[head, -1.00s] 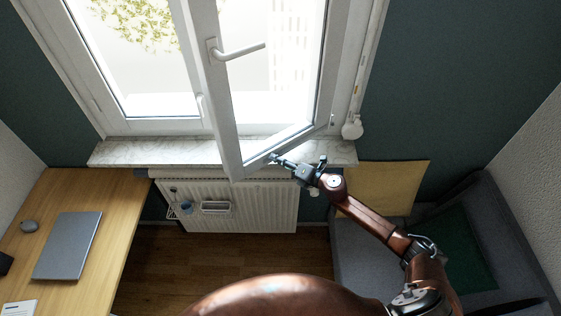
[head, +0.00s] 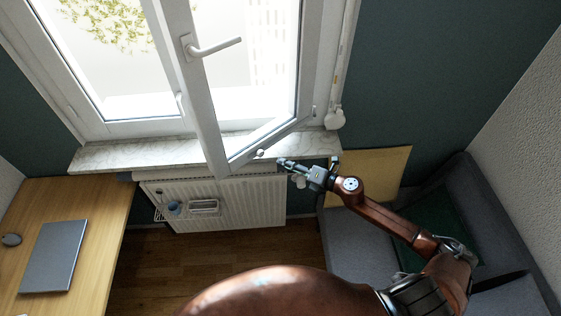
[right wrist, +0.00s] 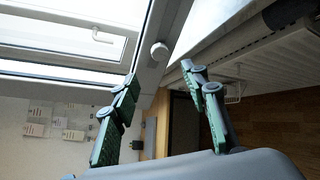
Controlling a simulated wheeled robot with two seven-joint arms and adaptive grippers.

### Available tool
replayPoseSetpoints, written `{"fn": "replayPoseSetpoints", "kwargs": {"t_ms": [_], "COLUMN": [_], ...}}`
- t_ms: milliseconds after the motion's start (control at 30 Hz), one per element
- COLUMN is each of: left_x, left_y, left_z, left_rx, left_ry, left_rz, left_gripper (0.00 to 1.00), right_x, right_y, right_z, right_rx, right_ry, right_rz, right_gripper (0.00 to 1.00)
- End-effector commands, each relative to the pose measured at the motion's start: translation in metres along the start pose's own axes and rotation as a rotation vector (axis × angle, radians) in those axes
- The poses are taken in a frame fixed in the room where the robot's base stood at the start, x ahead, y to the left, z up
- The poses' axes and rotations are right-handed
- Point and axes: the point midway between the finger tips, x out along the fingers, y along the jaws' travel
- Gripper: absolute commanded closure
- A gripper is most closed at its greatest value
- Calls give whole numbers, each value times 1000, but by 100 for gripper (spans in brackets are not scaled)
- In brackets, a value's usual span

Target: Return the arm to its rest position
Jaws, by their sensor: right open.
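My right arm (head: 392,220) reaches in from the lower right in the head view. Its gripper (head: 283,163) is near the lower edge of the open window sash (head: 208,140), in front of the marble sill (head: 110,157). The gripper is apart from the sash, with a small gap to its left. In the right wrist view the two fingers (right wrist: 160,88) are spread with nothing between them. A round white knob (right wrist: 160,50) on the sash frame shows beyond the fingertips. My left gripper is not in view.
A white radiator (head: 245,205) hangs below the sill. A wooden desk (head: 105,205) with a grey laptop (head: 55,255) stands at left. A grey sofa (head: 350,240) and a tan board (head: 385,175) are at right, close to my arm.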

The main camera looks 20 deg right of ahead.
Motion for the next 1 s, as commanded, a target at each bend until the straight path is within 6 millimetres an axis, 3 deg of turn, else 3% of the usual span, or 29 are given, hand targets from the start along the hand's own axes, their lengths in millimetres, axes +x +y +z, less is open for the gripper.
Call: {"fn": "replayPoseSetpoints", "kwargs": {"t_ms": [367, 533, 1000], "left_x": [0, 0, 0], "left_y": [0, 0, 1], "left_z": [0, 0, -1], "left_rx": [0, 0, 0], "left_ry": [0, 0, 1], "left_rz": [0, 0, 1], "left_gripper": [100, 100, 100], "right_x": [-4, 5, 86], "right_y": [0, 1, 2], "right_z": [0, 1, 1], "right_rx": [-1, -1, -1], "right_ry": [0, -1, -2], "right_rz": [0, 2, 2], "right_gripper": [59, 59, 59]}}
